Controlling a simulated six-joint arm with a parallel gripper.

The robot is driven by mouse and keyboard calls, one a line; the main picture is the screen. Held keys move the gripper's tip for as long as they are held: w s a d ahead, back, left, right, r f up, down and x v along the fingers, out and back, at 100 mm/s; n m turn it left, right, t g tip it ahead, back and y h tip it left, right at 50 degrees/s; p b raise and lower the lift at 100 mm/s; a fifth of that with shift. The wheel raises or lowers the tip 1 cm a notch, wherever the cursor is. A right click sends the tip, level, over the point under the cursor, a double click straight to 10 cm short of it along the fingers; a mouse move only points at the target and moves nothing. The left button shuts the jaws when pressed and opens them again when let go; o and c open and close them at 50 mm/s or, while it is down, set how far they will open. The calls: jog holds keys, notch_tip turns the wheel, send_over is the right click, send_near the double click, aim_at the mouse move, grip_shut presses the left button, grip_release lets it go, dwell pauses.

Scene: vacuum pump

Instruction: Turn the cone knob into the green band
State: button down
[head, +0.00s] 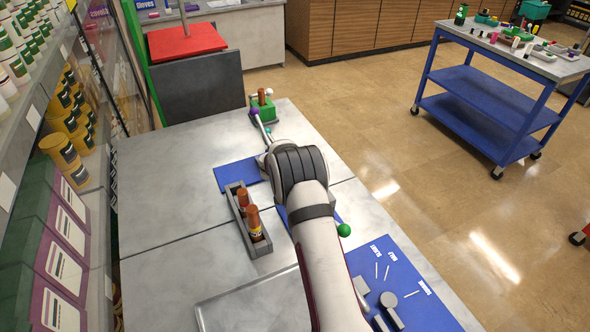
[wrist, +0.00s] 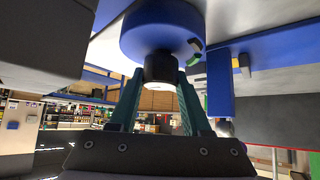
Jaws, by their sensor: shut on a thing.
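In the wrist view a dark, round knob (wrist: 160,67) projects from a large blue round body (wrist: 160,28); I take it for the cone knob. My gripper (wrist: 160,79) has its two teal fingers on either side of the knob and is shut on it. A small green patch with a yellow one beside it, perhaps the green band (wrist: 192,59), shows on the right edge of the blue body. I cannot make out a pointer or where the knob is set. In the head view my arm hides the gripper and the knob.
A grey holder (head: 265,246) with brown-topped bottles stands left of my arm on the grey table (head: 165,210). A blue lettered board (head: 415,305) with small parts lies at lower right. The table's left part is clear.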

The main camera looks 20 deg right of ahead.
jog(key=shift+n+t+y, duration=0.6)
jog(key=shift+n+y, duration=0.3)
jog(key=shift+n, duration=0.5)
jog(key=shift+c, duration=1.8)
grip_release()
jog(key=shift+r, duration=0.1)
jog(key=v, duration=1.5)
jog(key=shift+s+a+r, duration=0.15)
jog(key=shift+s+r, duration=0.05)
jog(key=shift+s, duration=0.1)
